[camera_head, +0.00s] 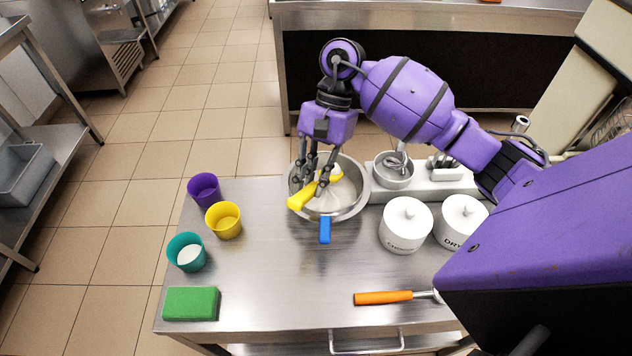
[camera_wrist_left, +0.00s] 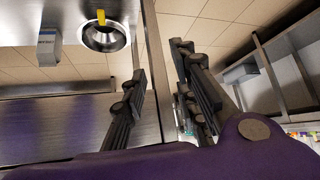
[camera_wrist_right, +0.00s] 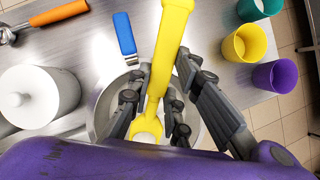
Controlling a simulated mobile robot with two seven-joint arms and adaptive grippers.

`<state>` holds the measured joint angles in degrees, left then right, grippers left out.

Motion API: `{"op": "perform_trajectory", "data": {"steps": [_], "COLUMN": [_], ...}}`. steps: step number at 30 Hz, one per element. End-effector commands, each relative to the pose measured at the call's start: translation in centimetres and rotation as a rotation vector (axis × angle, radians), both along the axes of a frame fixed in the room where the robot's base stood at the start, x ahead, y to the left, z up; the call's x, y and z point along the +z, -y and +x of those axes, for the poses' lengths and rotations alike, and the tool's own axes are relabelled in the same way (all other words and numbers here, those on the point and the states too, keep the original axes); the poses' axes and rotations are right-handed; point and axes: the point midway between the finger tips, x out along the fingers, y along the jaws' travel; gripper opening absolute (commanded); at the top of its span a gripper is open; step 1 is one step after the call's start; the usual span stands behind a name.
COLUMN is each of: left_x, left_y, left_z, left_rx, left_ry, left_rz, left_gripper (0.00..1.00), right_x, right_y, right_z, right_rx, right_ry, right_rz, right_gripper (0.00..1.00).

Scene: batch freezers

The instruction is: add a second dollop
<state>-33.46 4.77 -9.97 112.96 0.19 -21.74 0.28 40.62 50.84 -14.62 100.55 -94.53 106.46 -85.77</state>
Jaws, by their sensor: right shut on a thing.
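My right gripper (camera_head: 316,184) is shut on the yellow handle of a scoop (camera_head: 302,200). The scoop's head is down inside the metal bowl (camera_head: 291,188), among white cream (camera_head: 342,196). In the right wrist view the yellow scoop (camera_wrist_right: 171,40) runs between the fingers, its head low over the bowl and partly hidden by them. A teal cup (camera_head: 174,255) holds something white. The yellow cup (camera_head: 224,221) and purple cup (camera_head: 204,190) show no white. My left gripper shows only in its wrist view (camera_wrist_left: 160,62), open and empty, away from the bowl.
A green sponge (camera_head: 190,303), an orange-handled tool (camera_head: 384,297) and two white lidded jars (camera_head: 405,228) stand or lie nearby. The table's middle front is clear.

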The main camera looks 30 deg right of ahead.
Motion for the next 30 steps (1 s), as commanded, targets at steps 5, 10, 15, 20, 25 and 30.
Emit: {"op": "perform_trajectory", "data": {"steps": [5,10,15,20,25,30], "left_x": [0.3,0.3,0.7,1.3,1.8,2.0], "left_y": [0.1,0.0,-0.1,0.0,0.2,0.3], "left_z": [-0.1,-0.2,-0.2,0.1,0.4,0.6], "left_rx": [-0.002,-0.002,-0.002,-0.003,-0.004,-0.005], "left_ry": [-0.001,-0.005,-0.002,0.005,0.011,0.015], "left_rz": [-0.002,-0.001,-0.001,-0.003,-0.006,-0.008], "left_gripper": [0.27,0.27,0.27,0.27,0.27,0.27], "right_x": [1.5,2.7,3.7,3.8,3.7,3.6], "right_y": [-0.2,-0.5,-0.8,-1.8,-2.7,-3.5], "right_z": [-0.1,-0.3,-0.5,-1.2,-1.9,-2.3], "right_rx": [0.001,0.001,0.003,0.004,0.005,0.005], "right_ry": [0.004,0.004,0.011,0.075,0.133,0.175], "right_rz": [-0.001,-0.001,-0.009,-0.099,-0.186,-0.252], "right_gripper": [0.0,0.0,0.0,0.0,0.0,0.0]}}
